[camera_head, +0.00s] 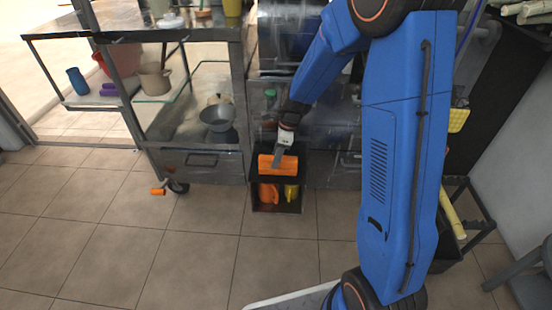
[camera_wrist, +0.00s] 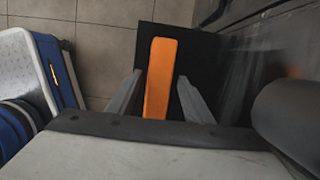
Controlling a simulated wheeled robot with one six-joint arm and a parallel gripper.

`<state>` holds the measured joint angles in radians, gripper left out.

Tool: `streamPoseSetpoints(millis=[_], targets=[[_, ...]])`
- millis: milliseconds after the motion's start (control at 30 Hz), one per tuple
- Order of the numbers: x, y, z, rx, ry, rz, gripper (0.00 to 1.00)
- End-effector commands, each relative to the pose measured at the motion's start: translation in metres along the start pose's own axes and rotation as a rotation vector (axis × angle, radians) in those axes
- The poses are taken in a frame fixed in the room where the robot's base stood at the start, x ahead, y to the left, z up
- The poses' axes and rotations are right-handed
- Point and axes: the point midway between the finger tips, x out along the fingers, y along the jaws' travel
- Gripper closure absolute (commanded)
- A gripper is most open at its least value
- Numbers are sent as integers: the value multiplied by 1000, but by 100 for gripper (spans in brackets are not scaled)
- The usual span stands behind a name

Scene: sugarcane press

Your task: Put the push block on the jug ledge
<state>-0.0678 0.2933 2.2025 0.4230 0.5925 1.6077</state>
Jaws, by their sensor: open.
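The push block, a long orange bar (camera_head: 270,164), lies on the flat black top of a small stand, which looks like the jug ledge (camera_head: 300,172). In the wrist view the block (camera_wrist: 161,75) stretches away between my fingers, over the black top (camera_wrist: 204,55). My gripper (camera_head: 280,158) is at the block, seen from above and behind. In the wrist view my gripper's fingers (camera_wrist: 158,98) stand open, one on each side of the block, with a visible gap on both sides. The near end of the block is hidden by my gripper body.
Orange and yellow jugs (camera_head: 290,192) stand in the compartment under the black top. A metal cart with a silver bowl (camera_head: 217,117) is to the left. An orange-handled piece (camera_head: 158,191) projects low at the cart. The tiled floor in front (camera_head: 190,255) is clear.

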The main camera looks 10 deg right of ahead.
Motion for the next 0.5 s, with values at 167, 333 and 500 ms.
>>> streamPoseSetpoints(millis=[167, 333, 500], targets=[[-32, -1, 0, 0, -1, -3, 53], [-66, -1, 0, -2, -1, -4, 53], [-92, 0, 0, -1, 0, -2, 53]])
